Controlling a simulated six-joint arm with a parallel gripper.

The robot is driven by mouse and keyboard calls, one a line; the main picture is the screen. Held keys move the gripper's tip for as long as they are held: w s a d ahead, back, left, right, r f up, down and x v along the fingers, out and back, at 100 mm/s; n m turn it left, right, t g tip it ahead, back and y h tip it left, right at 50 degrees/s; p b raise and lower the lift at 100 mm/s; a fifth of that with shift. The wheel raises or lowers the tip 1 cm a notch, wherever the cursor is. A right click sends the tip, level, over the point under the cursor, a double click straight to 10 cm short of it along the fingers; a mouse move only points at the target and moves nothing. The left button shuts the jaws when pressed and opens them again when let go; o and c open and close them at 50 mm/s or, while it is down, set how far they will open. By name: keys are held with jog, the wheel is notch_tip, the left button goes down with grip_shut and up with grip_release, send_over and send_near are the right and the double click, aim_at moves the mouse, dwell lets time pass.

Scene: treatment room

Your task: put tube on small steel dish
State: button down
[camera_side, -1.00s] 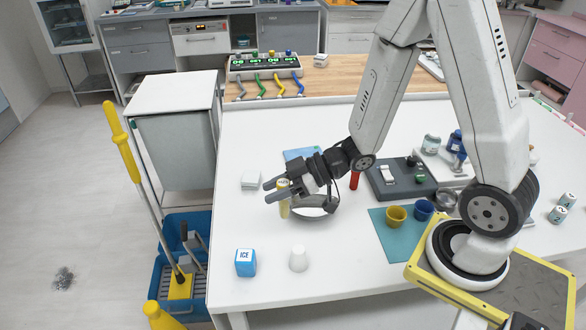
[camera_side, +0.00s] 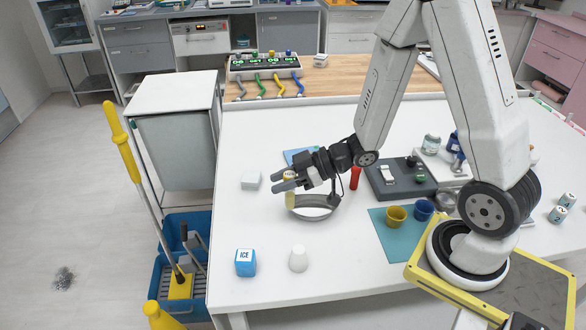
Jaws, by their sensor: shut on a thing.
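My gripper (camera_side: 287,180) is shut on the tube (camera_side: 290,192), a small pale yellow cylinder held roughly upright. A shallow round grey thing with a pale inside, which looks like the small steel dish (camera_side: 314,214), is on the white table just right of and below the tube. The tube's lower end overlaps the dish's left rim in this view. I cannot tell whether they touch. My gripper and wrist hide the far part of the dish.
A white block (camera_side: 251,181) is left of my gripper. A red cylinder (camera_side: 355,178) and a dark tray (camera_side: 400,180) are on the right. An ICE box (camera_side: 245,262) and a white cup (camera_side: 298,258) stand in front. A yellow cup (camera_side: 396,216) is on a teal mat (camera_side: 383,232).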

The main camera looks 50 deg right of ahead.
jog(key=w+d+f+m+t+h, duration=0.1)
jog(key=d+f+m+h, duration=0.1)
jog(key=d, duration=0.9)
jog(key=shift+w+d+f+m+t, duration=0.2)
jog(key=shift+d+f+m+t, duration=0.15)
jog(key=shift+f, duration=0.35)
jog(key=shift+f, duration=0.1)
jog(key=shift+f, duration=2.1)
jog(key=shift+f, duration=0.1)
jog(key=shift+f, duration=1.7)
jog(key=shift+f, duration=0.15)
jog(key=shift+c, duration=1.8)
grip_release()
